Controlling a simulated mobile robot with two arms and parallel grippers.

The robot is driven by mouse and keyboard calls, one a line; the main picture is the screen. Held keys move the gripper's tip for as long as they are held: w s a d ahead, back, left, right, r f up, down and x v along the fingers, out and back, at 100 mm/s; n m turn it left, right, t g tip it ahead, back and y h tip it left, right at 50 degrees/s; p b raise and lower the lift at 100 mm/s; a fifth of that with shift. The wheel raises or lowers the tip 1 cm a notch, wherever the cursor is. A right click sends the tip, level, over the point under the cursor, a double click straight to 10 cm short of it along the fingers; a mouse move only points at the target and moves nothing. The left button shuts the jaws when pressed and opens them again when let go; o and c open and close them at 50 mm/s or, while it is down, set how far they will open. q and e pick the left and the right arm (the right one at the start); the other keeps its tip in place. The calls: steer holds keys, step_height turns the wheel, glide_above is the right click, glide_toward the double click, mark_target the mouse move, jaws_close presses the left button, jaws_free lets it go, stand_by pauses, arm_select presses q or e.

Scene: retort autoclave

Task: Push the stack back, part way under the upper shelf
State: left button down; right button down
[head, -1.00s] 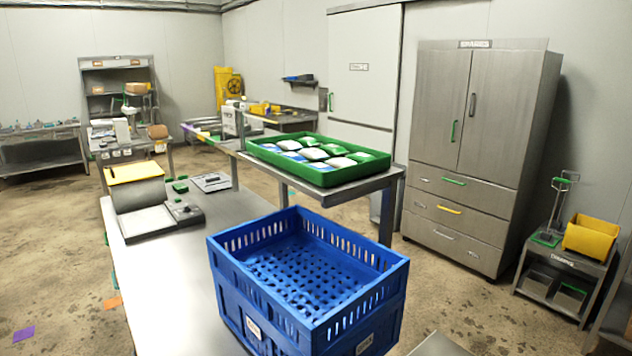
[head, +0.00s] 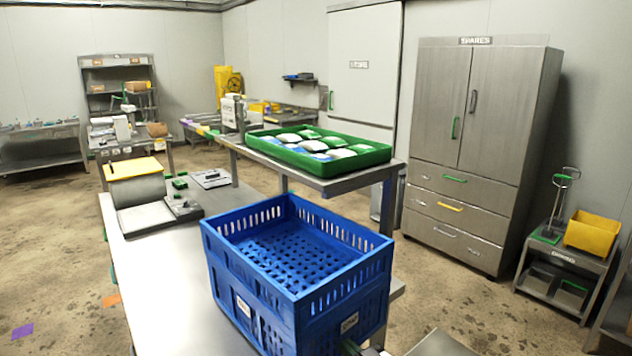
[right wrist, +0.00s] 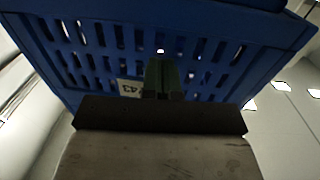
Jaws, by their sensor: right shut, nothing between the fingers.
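The blue slatted crate stack (head: 297,275) stands upright on the steel table (head: 165,275), its empty top open. Its far edge is close to the front of the upper shelf (head: 352,182); I cannot tell whether any of it is under the shelf. My right gripper (head: 352,347) shows at the bottom edge of the head view, low at the stack's near side. In the right wrist view its shut, empty green fingers (right wrist: 160,76) point at the slatted crate wall (right wrist: 105,62), beside a white label; contact is hard to judge. My left gripper is not in view.
A green tray (head: 372,158) of white, green and blue pouches sits on the upper shelf, above the crate's rim. A scale-like device (head: 140,190) stands left on the table. A SPARES cabinet (head: 480,150) stands right.

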steer(key=shift+b+x, duration=1.65)
steer(key=shift+x, duration=1.15)
steer(key=shift+b+x, duration=1.1)
steer(key=shift+x, duration=0.35)
steer(key=shift+b+x, duration=2.1)
steer(key=shift+x, duration=0.2)
steer(key=shift+a+r, duration=0.1)
steer(key=p+v, duration=0.5)
steer(key=shift+r+p, duration=0.1)
steer(key=shift+p, duration=0.25)
steer(key=shift+p+v, duration=1.1)
steer(key=shift+v, duration=0.45)
steer(key=shift+w+f, duration=0.1)
steer(key=shift+f, duration=0.15)
